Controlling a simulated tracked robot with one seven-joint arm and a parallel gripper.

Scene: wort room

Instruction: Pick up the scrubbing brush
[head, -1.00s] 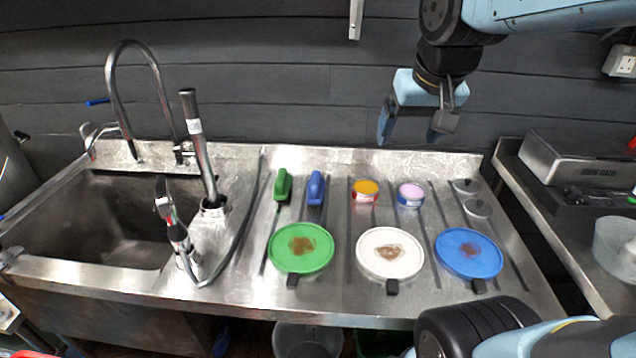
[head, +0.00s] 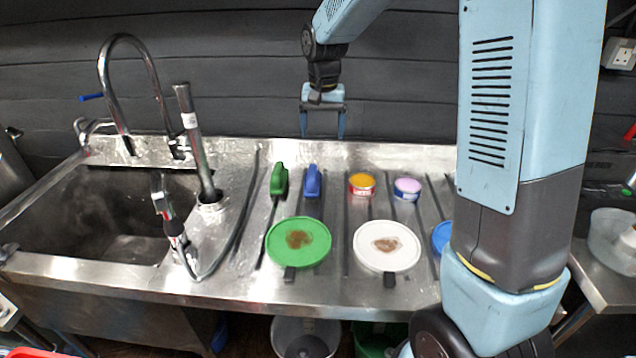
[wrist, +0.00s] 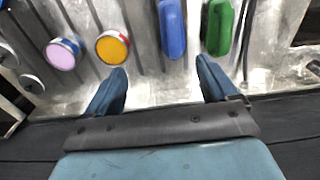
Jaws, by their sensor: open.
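Two block-shaped things with raised grips, which look like scrubbing brushes, lie side by side at the back of the steel drainer. One is green (head: 279,180) and one is blue (head: 313,182); I cannot tell which is meant. My gripper (head: 322,135) is open and empty, raised at the back wall behind them. In the wrist view, my gripper (wrist: 162,70) has its fingers apart. The blue one (wrist: 172,28) lies ahead of the gap, towards the right finger, and the green one (wrist: 219,27) is further right. Neither is touched.
An orange-topped tub (head: 362,185) and a purple-topped tub (head: 407,188) stand right of the blue one. Green (head: 298,262) and white (head: 388,266) stained plates lie in front. A blue plate (head: 441,238) is partly hidden by my arm. A sink (head: 95,225) with taps is left.

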